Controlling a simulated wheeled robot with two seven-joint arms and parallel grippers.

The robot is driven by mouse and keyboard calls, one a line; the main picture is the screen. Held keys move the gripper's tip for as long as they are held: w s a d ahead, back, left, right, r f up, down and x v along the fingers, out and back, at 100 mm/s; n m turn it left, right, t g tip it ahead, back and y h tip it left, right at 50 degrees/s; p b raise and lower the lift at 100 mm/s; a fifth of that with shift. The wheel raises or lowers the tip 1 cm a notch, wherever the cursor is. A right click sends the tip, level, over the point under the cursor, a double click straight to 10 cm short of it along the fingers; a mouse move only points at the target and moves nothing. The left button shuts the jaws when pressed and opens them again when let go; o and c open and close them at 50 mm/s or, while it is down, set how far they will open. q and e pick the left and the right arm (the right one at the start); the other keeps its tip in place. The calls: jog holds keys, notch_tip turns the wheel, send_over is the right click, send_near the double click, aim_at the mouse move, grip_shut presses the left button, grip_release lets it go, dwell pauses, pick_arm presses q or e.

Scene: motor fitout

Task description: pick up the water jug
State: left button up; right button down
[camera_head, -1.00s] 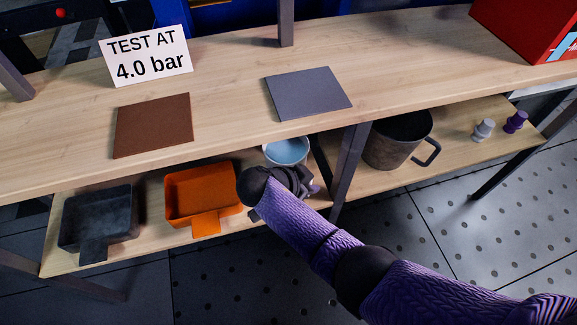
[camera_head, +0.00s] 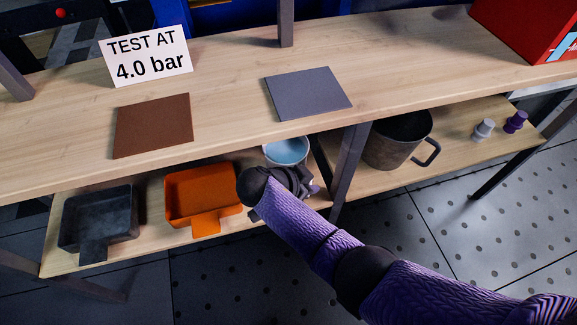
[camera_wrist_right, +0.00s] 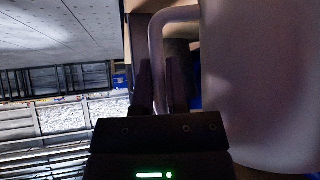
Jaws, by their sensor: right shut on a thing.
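The water jug (camera_head: 287,149) is a pale round vessel with blue water in it. It stands on the lower shelf, just under the worktop's front edge and partly behind my right arm. In the right wrist view the pale jug body (camera_wrist_right: 262,80) fills the right side, with its looped handle (camera_wrist_right: 172,18) at upper middle. My right gripper (camera_wrist_right: 162,82) is shut on the handle, its dark fingers either side of it. In the head view the right gripper (camera_head: 302,182) is mostly hidden by its own wrist. My left gripper is not in view.
The worktop (camera_head: 230,85) overhangs the jug closely. A table leg (camera_head: 349,165) and a metal mug (camera_head: 397,140) are to the right. Brown (camera_head: 153,125) and grey (camera_head: 308,93) mats lie on top.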

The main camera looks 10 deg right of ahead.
dwell(0.5)
notch_tip(320, 180, up, 4)
jog(key=p, duration=0.3)
jog(key=shift+w, duration=0.1)
jog(key=shift+s+p, duration=0.35)
jog(key=shift+p, duration=0.05)
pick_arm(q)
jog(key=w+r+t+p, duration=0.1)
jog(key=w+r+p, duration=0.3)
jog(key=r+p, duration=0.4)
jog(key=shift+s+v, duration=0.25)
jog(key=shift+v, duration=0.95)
pick_arm(e)
jog(key=s, duration=1.7)
jog(key=shift+s+d+f, duration=0.2)
jog(key=shift+d+f, duration=0.05)
jog(key=shift+d, duration=0.05)
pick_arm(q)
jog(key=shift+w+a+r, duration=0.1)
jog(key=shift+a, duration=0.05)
pick_arm(e)
jog(key=shift+w, duration=0.1)
